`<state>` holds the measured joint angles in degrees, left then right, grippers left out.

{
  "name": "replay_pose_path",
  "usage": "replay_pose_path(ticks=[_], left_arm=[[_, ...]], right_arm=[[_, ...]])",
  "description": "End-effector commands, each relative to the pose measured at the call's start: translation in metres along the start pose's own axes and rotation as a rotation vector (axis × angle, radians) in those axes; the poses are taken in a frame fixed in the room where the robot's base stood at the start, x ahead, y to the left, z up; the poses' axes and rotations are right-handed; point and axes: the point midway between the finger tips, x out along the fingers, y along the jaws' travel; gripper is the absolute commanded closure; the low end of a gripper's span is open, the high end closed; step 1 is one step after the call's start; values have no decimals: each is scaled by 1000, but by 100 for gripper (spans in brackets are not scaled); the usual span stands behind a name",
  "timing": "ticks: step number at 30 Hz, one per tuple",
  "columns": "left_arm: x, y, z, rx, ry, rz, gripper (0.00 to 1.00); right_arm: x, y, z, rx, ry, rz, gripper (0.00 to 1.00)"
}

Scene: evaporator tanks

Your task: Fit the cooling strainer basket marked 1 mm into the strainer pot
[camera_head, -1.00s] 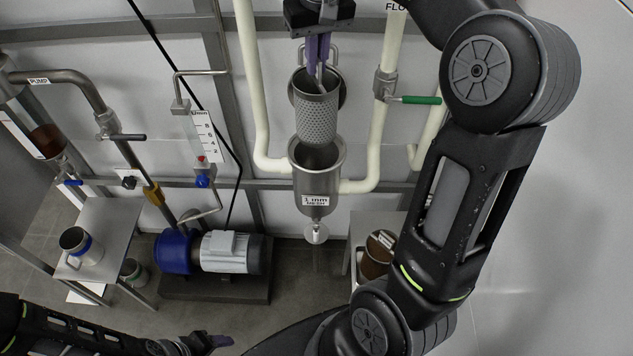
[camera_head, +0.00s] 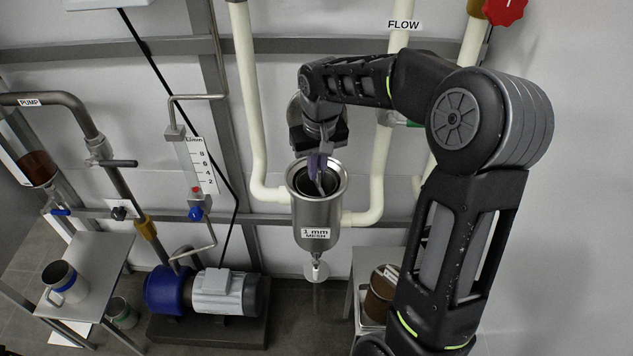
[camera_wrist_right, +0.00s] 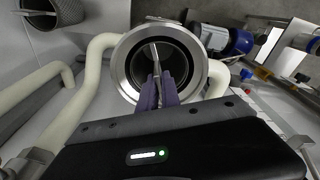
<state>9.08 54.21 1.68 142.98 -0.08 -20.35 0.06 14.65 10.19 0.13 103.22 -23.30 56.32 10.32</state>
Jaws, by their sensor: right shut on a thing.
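The steel strainer pot (camera_head: 313,212) hangs upright on the pipework and bears a "1 mm MESH" label. Its wide rim also shows in the right wrist view (camera_wrist_right: 123,72). The strainer basket (camera_wrist_right: 187,72) is down inside the pot, its opening within the pot's rim. Its perforated wall and any mark on it are hidden; whether it rests on a seat I cannot tell. My right gripper (camera_head: 317,166) is above the pot mouth, its purple fingers (camera_wrist_right: 160,90) shut on the basket's handle. My left gripper is out of view.
White pipes run on both sides of the pot. A stand at the lower right holds a brown container (camera_head: 379,297). A perforated cylinder (camera_wrist_right: 52,12) shows in the wrist view. The pump motor (camera_head: 225,291) and a small table (camera_head: 97,262) with a cup are at left.

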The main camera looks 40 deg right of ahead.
Motion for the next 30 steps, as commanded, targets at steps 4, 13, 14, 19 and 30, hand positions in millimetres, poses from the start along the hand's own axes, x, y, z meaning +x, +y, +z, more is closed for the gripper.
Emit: replay_pose_path(ticks=[4, 13, 14, 19, 30], left_arm=[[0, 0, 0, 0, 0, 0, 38], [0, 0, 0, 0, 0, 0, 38], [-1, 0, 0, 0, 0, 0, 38], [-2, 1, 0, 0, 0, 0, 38], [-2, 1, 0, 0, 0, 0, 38]], right_arm=[[6, 0, 0, 0, 1, 0, 100], [9, 0, 1, 0, 0, 0, 100], [12, 0, 2, 0, -1, 0, 100], [36, 0, 5, 1, -3, -1, 100], [47, 0, 5, 0, 2, -1, 100]])
